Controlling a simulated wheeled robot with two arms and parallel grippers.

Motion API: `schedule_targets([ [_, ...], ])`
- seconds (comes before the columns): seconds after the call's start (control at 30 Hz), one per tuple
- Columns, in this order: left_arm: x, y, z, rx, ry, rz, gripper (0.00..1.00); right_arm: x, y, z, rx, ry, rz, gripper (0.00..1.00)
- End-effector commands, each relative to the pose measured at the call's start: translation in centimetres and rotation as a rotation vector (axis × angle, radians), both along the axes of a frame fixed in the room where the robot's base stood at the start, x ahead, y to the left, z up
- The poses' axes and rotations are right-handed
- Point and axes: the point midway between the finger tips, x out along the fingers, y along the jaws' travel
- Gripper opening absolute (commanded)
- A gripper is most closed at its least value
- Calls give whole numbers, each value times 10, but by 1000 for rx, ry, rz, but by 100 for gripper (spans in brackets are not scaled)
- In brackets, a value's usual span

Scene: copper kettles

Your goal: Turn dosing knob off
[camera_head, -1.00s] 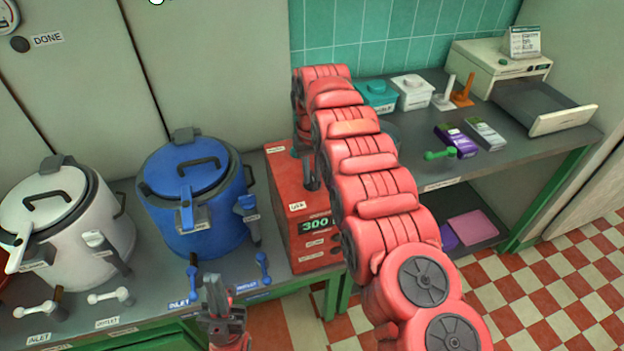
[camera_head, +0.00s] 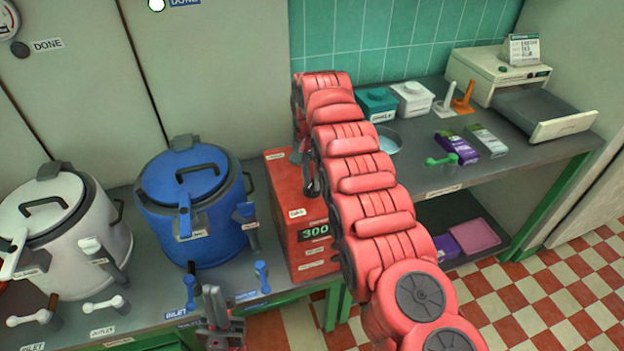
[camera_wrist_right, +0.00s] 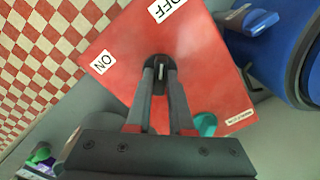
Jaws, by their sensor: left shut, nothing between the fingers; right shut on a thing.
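The red dosing box (camera_head: 287,211) stands on the counter beside the blue kettle and shows "300" on its front display. In the right wrist view, the red box face (camera_wrist_right: 200,90) carries an ON label (camera_wrist_right: 103,63) at left and an OFF label (camera_wrist_right: 168,9) at top. The dark dosing knob (camera_wrist_right: 160,62) sits between them. My right gripper (camera_wrist_right: 160,76) is shut on this knob. My left gripper (camera_head: 214,307) is shut and empty in front of the counter.
A blue kettle (camera_head: 185,180) and a white kettle (camera_head: 60,220) stand left of the box, with small valve handles in front. At right, a bench (camera_head: 560,150) bears a teal box (camera_head: 376,104), a white box (camera_head: 412,97) and a tray machine (camera_head: 500,68).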

Motion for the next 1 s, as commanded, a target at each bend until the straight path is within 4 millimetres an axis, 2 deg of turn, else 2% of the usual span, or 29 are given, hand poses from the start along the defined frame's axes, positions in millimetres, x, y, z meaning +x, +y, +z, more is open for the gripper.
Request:
schedule_targets([
  [0.6, 0, 0, 1, 0, 0, 0, 0, 2, 0, 2, 1, -6, -46, 0],
  [0.63, 0, 0, 1, 0, 0, 0, 0, 2, 0, 2, 1, -6, -46, 22],
  [0.8, 0, 0, 1, 0, 0, 0, 0, 1, 0, 1, 0, -4, -45, 50],
  [1.0, 0, 0, 0, 0, 0, 0, 0, 1, 0, 1, 0, -2, -44, 50],
])
